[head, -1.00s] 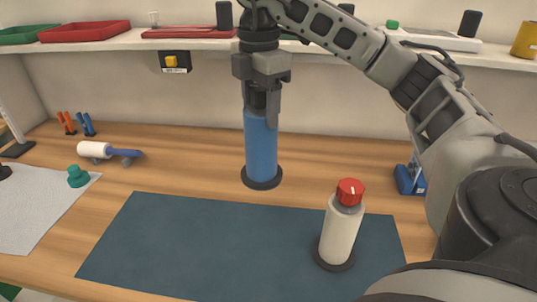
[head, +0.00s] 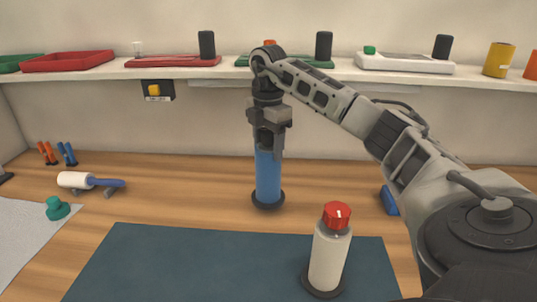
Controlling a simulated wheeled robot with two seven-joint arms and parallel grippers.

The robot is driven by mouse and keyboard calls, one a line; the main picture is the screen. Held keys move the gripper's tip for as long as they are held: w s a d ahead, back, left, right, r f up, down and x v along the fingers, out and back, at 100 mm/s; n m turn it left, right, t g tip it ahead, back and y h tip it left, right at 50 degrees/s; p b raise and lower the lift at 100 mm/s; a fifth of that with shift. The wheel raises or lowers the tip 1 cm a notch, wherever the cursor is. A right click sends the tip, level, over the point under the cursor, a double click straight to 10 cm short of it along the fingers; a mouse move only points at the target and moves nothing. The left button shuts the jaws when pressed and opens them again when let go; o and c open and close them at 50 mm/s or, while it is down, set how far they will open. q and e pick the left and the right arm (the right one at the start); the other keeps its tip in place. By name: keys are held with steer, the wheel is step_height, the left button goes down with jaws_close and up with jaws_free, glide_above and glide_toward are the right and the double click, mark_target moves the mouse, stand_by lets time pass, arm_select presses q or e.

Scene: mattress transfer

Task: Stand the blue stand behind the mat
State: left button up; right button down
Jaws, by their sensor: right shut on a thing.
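The blue stand (head: 268,177) is an upright blue cylinder with a round black base. It is behind the far edge of the dark blue mat (head: 160,265), on or just above the wooden table; I cannot tell for sure whether its base touches. My right gripper (head: 267,144) points down and is shut on the top of the blue stand. A white bottle (head: 328,256) with a red cap and black base stands on the right part of the mat. My left gripper is not in view.
A white roller with a blue handle (head: 92,182) and a teal knob (head: 57,208) are at the left. A blue object (head: 389,200) is partly hidden behind my right arm. A shelf (head: 220,73) with trays runs along the back wall.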

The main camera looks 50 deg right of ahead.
steer(key=shift+w+d+f+p, duration=0.15)
steer(key=shift+f+p, duration=0.25)
steer(key=shift+f, duration=1.25)
steer(key=shift+c, duration=2.1)
jaws_free()
steer(key=shift+f, duration=0.2)
step_height(320, 180, up, 12)
steer(key=shift+r, duration=0.15)
